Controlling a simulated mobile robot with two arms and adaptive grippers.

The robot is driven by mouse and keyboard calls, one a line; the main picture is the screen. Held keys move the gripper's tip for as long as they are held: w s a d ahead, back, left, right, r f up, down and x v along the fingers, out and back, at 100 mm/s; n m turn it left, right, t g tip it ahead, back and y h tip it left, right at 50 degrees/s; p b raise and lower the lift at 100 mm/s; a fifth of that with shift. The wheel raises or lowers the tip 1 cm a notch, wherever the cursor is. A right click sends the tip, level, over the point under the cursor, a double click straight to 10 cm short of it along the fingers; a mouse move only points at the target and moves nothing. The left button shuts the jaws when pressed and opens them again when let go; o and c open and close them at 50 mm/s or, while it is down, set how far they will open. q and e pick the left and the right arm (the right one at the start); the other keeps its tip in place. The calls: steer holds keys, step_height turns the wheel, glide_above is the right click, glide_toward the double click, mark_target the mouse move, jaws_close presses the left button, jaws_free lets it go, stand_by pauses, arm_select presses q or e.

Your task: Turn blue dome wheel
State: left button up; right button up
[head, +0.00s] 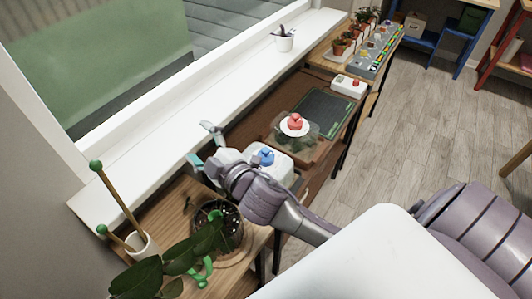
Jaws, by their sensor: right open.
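A blue wheel (266,156) sits on top of a white rounded box (284,169) on the brown bench, near the middle of the head view. My right gripper (203,146) is open and empty, with its teal-tipped fingers spread toward the window sill. It is left of the blue wheel, and I see no contact with it. My right wrist and forearm pass in front of the white box and hide its lower left part. My left gripper is not in view.
A clear cover with a red knob (295,121) stands just behind the blue wheel. A potted plant (217,226) and a white pot with green-tipped stakes (141,246) stand at the front left. The window sill (240,70) borders the bench.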

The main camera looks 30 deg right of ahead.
steer(key=w+a+r+n+y, duration=0.1)
steer(key=a+r+n+y, duration=0.75)
steer(key=n, duration=0.25)
steer(key=a+r+n+g+y, duration=0.1)
steer(key=a+n+g+y, duration=0.15)
steer(key=n+y, duration=0.3)
steer(key=n+g+h, duration=1.5)
steer(key=n+h, duration=0.2)
steer(key=n, duration=0.2)
glide_above(266, 149)
step_height(266, 149, down, 12)
step_height(266, 149, down, 13)
steer(key=p, duration=0.2)
steer(key=shift+f+p, duration=0.1)
steer(key=shift+p, duration=0.2)
